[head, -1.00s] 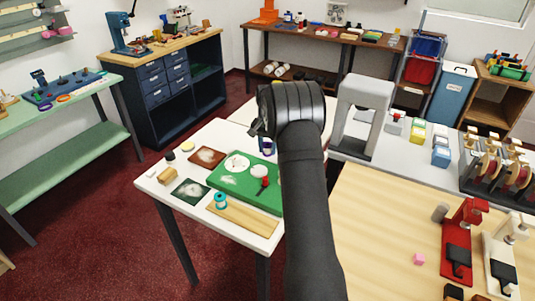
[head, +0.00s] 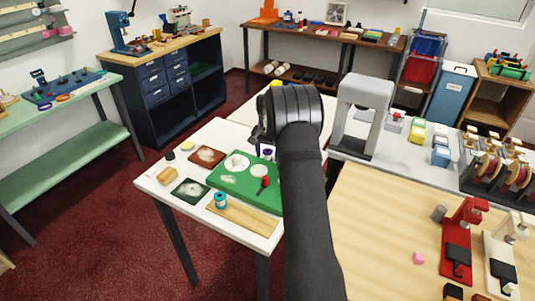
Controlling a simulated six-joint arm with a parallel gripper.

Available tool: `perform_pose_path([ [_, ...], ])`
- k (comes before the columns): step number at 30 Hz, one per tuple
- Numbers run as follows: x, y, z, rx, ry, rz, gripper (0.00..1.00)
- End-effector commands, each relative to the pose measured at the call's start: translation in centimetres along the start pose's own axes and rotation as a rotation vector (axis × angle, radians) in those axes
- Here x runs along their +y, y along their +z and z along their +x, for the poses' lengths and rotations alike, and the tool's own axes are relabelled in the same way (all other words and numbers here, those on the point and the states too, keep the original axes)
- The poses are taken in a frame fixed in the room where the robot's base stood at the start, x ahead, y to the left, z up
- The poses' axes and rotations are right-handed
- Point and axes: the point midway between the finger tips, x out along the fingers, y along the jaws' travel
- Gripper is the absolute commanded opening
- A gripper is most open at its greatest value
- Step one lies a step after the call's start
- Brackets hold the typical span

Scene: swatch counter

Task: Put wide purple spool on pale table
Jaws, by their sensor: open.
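A small purple spool with a pale top (head: 267,153) stands near the back right of the green mat, close to my arm and partly hidden by it. I cannot judge its width. A white-topped table (head: 150,183) carries the mat. A pale wood table (head: 365,235) stands at the front right. My gripper (head: 258,133) shows only in part at the left side of my dark wrist, above and behind the spool in the picture. It is open, and I see nothing held in it.
The green mat (head: 228,183) holds white discs and a red-handled tool (head: 263,187). A grey arch (head: 360,115) rises right of my arm. Red (head: 460,240) and white presses stand at the right.

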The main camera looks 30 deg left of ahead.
Motion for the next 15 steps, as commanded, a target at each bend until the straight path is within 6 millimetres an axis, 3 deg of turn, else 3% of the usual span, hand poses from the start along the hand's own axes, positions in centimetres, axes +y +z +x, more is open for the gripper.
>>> perform_pose_path([
  [5, 0.0, -0.1, -1.9, 0.003, -0.001, 0.000, 0.57],
  [15, 0.0, -0.1, -9.1, 0.004, -0.002, 0.000, 0.57],
])
